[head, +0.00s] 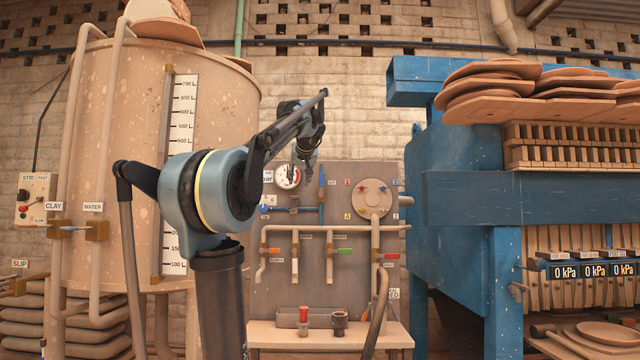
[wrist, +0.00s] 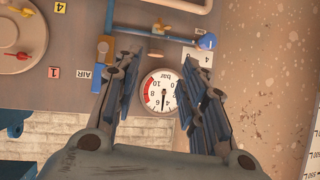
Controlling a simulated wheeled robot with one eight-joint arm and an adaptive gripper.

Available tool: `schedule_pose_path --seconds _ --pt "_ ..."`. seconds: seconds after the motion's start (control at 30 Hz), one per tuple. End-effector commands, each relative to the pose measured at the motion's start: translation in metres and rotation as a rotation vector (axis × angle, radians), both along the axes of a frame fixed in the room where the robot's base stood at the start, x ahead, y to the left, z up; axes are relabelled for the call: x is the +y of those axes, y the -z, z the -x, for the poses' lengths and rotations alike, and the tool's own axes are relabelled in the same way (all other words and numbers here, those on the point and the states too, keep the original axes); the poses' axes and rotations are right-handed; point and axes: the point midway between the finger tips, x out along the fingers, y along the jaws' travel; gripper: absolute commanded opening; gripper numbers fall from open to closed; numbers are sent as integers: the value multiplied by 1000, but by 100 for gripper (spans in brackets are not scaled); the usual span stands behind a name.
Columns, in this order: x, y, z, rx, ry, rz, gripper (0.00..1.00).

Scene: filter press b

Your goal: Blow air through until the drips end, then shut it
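The AIR valve has an upright blue lever (head: 322,185) on the panel, right of the round bar gauge (head: 288,177). In the wrist view, which is upside down, its orange body (wrist: 103,48) and the AIR label (wrist: 84,73) show left of my fingers; the left finger partly covers the lever. My gripper (wrist: 163,62) is open and empty, its fingers either side of the bar gauge (wrist: 162,93). The needle points between about 4 and 6. In the head view my gripper (head: 304,150) is in front of the panel's top. No drips are visible.
A round plate (head: 372,198) with small coloured taps sits right on the panel. Lower pipes carry orange, green and red handles. The clay tank (head: 225,110) stands left, the blue press (head: 470,200) right, its displays (head: 594,270) reading 0 kPa. A red-topped item (head: 303,318) stands on the bench.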

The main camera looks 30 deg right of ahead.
Motion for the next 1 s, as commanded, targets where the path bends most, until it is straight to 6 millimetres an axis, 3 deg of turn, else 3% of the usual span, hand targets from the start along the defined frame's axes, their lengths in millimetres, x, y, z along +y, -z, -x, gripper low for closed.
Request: schedule_pose_path --seconds 0.03,0.1,0.2,0.33,0.57,1.0 --pt "-24 -21 5 -23 39 15 38" --pt "-48 -43 11 -52 78 37 38" --pt "-72 -65 19 -78 119 59 38" --pt "-87 -78 23 -95 146 75 38" --pt "-99 -72 8 -97 149 78 38" --pt "-133 -42 -54 -95 148 78 38"
